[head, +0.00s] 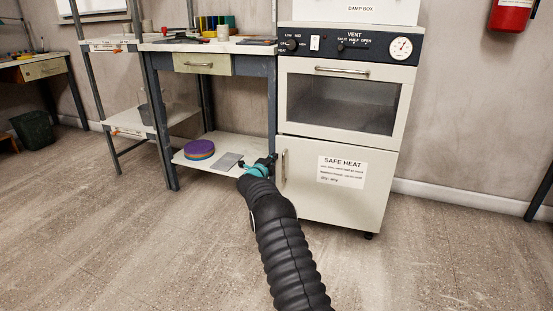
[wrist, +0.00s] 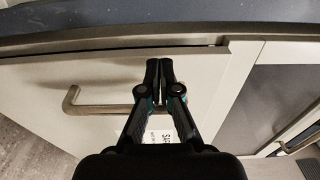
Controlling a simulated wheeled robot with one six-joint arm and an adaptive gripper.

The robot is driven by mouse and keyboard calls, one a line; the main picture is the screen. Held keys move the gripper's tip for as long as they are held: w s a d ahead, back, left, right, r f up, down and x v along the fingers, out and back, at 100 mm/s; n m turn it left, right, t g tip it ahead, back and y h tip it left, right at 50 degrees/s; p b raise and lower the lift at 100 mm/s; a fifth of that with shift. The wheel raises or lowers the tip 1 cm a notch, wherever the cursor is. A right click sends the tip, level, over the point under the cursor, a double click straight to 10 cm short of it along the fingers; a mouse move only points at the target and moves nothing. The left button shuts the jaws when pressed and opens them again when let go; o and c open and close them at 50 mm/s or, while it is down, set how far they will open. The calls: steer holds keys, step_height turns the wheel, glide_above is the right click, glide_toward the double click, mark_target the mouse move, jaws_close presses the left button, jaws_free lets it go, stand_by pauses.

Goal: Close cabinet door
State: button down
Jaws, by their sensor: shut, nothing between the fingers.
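The cabinet door (head: 331,205) is the pale lower door of the heating unit, with a "SAFE HEAT" label and a vertical metal handle (head: 285,165) at its left. In the head view it looks flush or nearly flush with the body. In the wrist view the door (wrist: 95,75) fills the middle, with its handle (wrist: 72,96) partly hidden behind my fingers. A thin dark line shows along its edge; I cannot tell whether it is fully shut. My gripper (head: 268,160), fingers together and empty in the wrist view (wrist: 158,65), is at the door's handle side. Contact is unclear.
The oven window (head: 345,100) and vent panel (head: 350,44) are above the door. A workbench (head: 205,78) stands left, its low shelf (head: 195,164) holding purple discs (head: 199,148) and a grey plate (head: 226,161) near my gripper. The floor in front is clear.

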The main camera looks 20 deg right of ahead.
steer(key=w+a, duration=0.2)
steer(key=a, duration=1)
steer(key=w+a+f+n+y, duration=0.2)
steer(key=a+f+n+y, duration=0.75)
steer(key=f+n, duration=0.2)
steer(key=s+a+r+n+g+y+p, duration=0.25)
steer(key=s+a+n+y, duration=0.35)
steer(key=s, duration=0.5)
steer(key=s+d+r+n+g+h+p, duration=0.1)
steer(key=s+r+n+p, duration=0.1)
steer(key=s+r, duration=0.9)
steer(key=s+d+r+n+g+p, duration=0.2)
steer(key=s+r, duration=1)
steer(key=s, duration=1.8)
steer(key=s+d+r+n+g+h+p, duration=0.1)
steer(key=s+r+n+p, duration=0.3)
steer(key=s+r, duration=0.7)
steer(key=shift+s+d+r+n+g+h, duration=0.35)
steer(key=shift+s+d+n, duration=0.35)
steer(key=shift+s, duration=4.2)
